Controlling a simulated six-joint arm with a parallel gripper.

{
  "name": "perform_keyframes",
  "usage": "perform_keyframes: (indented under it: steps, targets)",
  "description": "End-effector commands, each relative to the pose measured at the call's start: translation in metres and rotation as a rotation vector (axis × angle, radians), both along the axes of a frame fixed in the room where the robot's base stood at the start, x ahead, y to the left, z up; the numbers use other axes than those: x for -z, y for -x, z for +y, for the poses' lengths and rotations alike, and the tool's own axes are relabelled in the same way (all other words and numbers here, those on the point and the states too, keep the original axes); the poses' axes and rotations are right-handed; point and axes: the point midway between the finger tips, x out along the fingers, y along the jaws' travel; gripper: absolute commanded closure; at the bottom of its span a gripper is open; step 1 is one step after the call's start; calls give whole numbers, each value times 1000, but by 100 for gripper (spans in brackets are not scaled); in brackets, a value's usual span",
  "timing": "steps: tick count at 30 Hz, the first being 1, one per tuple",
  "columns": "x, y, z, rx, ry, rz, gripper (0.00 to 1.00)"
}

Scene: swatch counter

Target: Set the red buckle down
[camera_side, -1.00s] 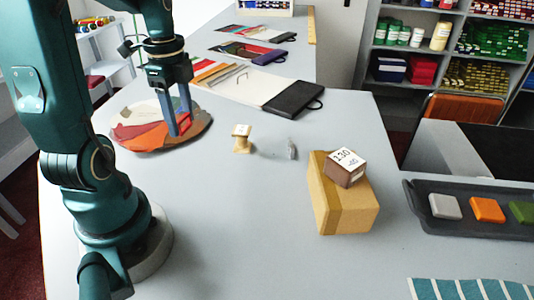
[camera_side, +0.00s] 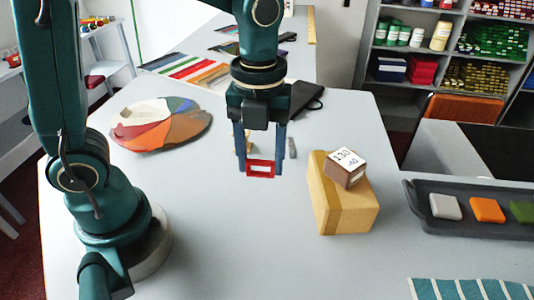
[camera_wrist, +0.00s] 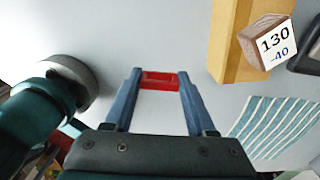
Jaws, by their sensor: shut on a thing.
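The red buckle (camera_side: 261,169) is a small red rectangular frame with a pale middle in the side view. My gripper (camera_side: 262,166) is shut on it, with a blue finger at each end. In the wrist view the red buckle (camera_wrist: 159,77) spans the gap between the fingertips of my gripper (camera_wrist: 159,84). It appears held above the grey counter (camera_side: 230,250); the exact height is hard to tell.
A cardboard box (camera_side: 335,208) with a brown block (camera_side: 345,170) marked 130 on top stands to the right. A colour fan (camera_side: 160,125) lies at left. A spool partly hides behind my gripper. A dark tray (camera_side: 460,226) and striped cloth (camera_side: 470,289) lie at right. The front counter is clear.

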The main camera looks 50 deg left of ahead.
Motion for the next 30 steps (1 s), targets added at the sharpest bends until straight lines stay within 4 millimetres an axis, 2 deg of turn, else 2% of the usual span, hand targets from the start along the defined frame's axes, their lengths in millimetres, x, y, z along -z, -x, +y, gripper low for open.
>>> perform_keyframes:
  steps: [5,12,18,23,30]
  targets:
    - [12,7,-23,26,-1,4,95]
    - [44,21,-73,26,-3,6,95]
    - [64,28,-106,20,-2,4,95]
    - [71,30,-116,15,-1,1,95]
    - [103,31,-116,13,-3,4,95]
